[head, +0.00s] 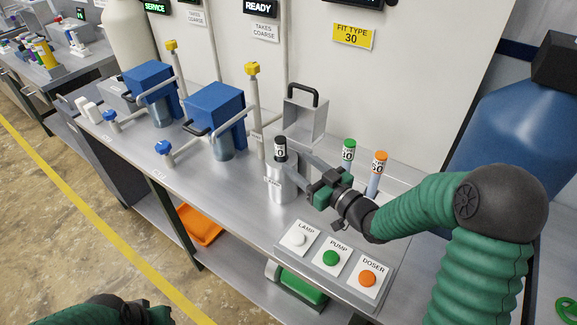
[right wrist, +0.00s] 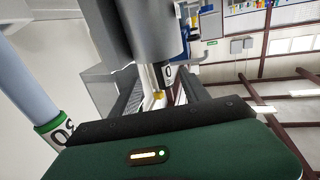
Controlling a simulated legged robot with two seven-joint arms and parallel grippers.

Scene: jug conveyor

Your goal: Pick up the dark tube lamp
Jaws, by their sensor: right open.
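The dark tube lamp (head: 280,147), with a black cap and a white label ending in 0, stands upright in the top of a silver metal cylinder (head: 281,188) on the bench. My right gripper (head: 297,168) is open, just right of the cylinder and the tube. In the right wrist view a grey cylinder (right wrist: 160,35) and a white label with a 0 (right wrist: 168,73) show beyond the open fingers (right wrist: 160,97). I cannot tell whether the fingers touch anything. Only the end of my left arm shows at the bottom left of the head view; its fingers are hidden.
Green-capped (head: 348,150) and orange-capped (head: 378,165) tubes stand right of the gripper. A button panel (head: 312,264) lies in front. A metal box with a black handle (head: 304,117) stands behind. Two blue-topped units (head: 216,107) stand left. The bench front left of the cylinder is clear.

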